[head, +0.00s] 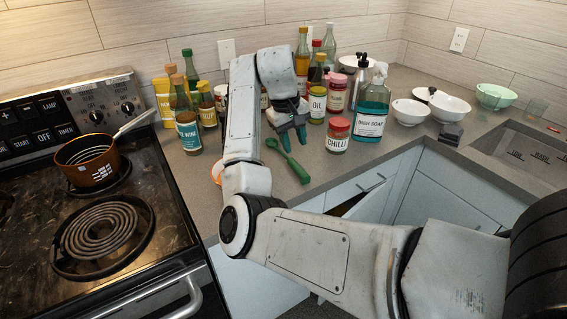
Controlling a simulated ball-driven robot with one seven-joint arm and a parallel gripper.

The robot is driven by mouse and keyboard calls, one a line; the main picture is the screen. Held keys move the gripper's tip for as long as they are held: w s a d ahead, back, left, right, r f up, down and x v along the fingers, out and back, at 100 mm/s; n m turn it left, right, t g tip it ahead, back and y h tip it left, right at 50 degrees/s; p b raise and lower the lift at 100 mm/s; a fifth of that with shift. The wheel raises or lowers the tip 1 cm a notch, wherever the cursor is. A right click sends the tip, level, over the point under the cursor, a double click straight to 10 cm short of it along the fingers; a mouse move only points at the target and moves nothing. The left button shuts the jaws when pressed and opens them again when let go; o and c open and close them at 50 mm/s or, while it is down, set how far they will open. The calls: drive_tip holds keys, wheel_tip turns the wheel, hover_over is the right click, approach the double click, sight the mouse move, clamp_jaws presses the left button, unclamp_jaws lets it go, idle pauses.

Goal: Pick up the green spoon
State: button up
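The green spoon (297,170) lies on the grey countertop (328,172), close to its front edge. Its small bowl end points to the back left and its thicker handle points to the front right. My gripper (293,138) has teal fingertips that point down, just behind the spoon in the picture. The two fingertips stand apart with a gap between them, and nothing shows in the gap. I cannot tell how high they are above the counter. The spoon shows nearly whole, and my arm passes to its left.
A chili jar (338,135) and a dish soap bottle (371,112) stand right of the gripper. Several bottles crowd behind it. A wine bottle (188,132) stands left. An orange-rimmed item (216,172) is partly behind my arm. The stove holds a copper pan (88,163).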

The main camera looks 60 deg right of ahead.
hover_over(296, 164)
drive_tip(key=a, duration=0.2)
drive_tip(key=x, duration=0.4)
drive_tip(key=shift+w+a+f+b, duration=0.1)
drive_tip(key=shift+w+f+b, duration=0.2)
drive_tip(key=shift+f+b, duration=0.05)
drive_tip(key=shift+w+p+x, duration=0.15)
drive_tip(key=shift+x, duration=1.15)
drive_tip(key=shift+w+p+x, duration=0.15)
drive_tip(key=shift+x, duration=1.2)
drive_tip(key=shift+c, duration=0.3)
clamp_jaws()
